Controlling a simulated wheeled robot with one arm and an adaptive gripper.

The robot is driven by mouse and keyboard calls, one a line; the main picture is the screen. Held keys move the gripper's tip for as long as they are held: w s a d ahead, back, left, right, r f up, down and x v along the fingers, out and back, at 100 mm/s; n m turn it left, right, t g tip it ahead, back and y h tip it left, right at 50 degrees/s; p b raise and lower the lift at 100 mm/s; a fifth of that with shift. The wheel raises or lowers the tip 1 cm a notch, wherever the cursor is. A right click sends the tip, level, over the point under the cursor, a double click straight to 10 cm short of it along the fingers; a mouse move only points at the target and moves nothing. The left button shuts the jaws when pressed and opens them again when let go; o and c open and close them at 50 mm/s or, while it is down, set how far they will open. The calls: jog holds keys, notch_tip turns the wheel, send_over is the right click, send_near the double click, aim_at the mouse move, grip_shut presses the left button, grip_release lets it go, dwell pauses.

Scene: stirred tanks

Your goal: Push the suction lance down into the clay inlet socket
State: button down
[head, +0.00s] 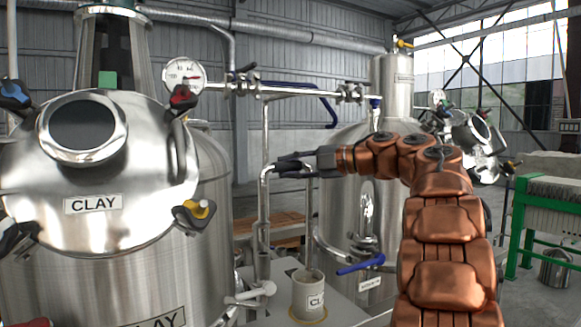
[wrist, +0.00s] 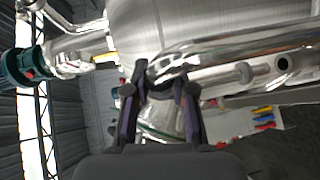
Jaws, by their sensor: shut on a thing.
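My gripper (head: 277,165) is shut on the bent top of the suction lance (head: 264,205), a shiny thin metal tube. The lance hangs down upright from the gripper between the clay tank and the tank behind. In the wrist view the fingers (wrist: 160,90) close around the tube's bend (wrist: 172,66). The lance runs down to a grey sleeve-like piece (head: 262,264) beside the clay tank; I cannot tell how far it is inside, or whether this is the clay inlet socket. The large steel tank labelled CLAY (head: 95,204) stands at left.
A grey pot (head: 308,291) with a label starting "CL" stands right of the lance's foot. A blue-handled valve (head: 358,265) and a second steel tank (head: 345,205) are near my arm. A gauge (head: 183,76) and pipe run above. A green-framed machine (head: 518,230) stands at right.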

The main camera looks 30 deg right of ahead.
notch_tip(320, 180, down, 6)
jog(key=b, duration=0.5)
jog(key=shift+f, duration=0.25)
dwell(2.2)
jog(key=c, duration=0.9)
grip_release()
jog(key=v, duration=1.2)
